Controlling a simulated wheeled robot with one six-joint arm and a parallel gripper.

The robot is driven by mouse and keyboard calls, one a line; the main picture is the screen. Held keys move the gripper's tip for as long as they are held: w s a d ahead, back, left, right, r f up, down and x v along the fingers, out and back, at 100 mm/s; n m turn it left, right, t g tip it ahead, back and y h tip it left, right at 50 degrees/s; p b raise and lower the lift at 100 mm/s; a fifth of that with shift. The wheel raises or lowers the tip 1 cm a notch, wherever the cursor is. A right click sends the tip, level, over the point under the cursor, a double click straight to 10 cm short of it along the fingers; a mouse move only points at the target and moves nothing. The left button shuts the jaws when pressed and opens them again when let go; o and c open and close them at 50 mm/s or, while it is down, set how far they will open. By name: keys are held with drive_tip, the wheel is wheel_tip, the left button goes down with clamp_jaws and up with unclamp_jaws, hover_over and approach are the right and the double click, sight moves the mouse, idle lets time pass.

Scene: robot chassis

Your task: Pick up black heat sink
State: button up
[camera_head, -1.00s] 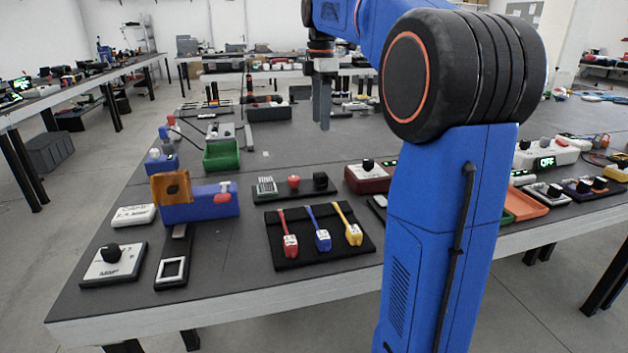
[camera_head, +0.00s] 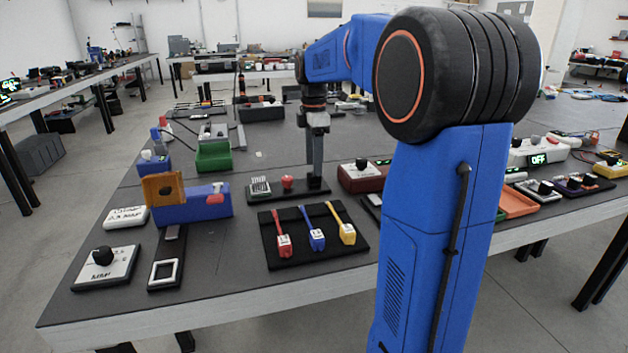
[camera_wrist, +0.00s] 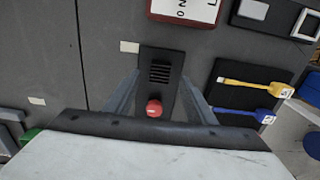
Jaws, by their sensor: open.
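The black heat sink (camera_wrist: 160,72) is a small finned block at one end of a dark tray (camera_wrist: 173,99). The same tray (camera_head: 271,197) stands on the grey table in the head view, where my gripper hides most of the heat sink. My gripper (camera_head: 315,175) points straight down over the tray's right end. In the wrist view my gripper (camera_wrist: 160,76) is open, with one finger on each side of the heat sink. Contact between the fingers and the heat sink cannot be told.
A red knob (camera_head: 287,182) and a pale finned block (camera_head: 260,187) share the tray. A black mat with red, blue and yellow tools (camera_head: 317,239) lies nearer. A dark red box (camera_head: 361,179) stands close on the right. A green bin (camera_head: 214,157) is farther left.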

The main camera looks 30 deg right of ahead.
sight(314, 179)
drive_tip(key=shift+f, duration=1.45)
drive_tip(key=c, duration=1.1)
drive_tip(key=shift+r, duration=0.1)
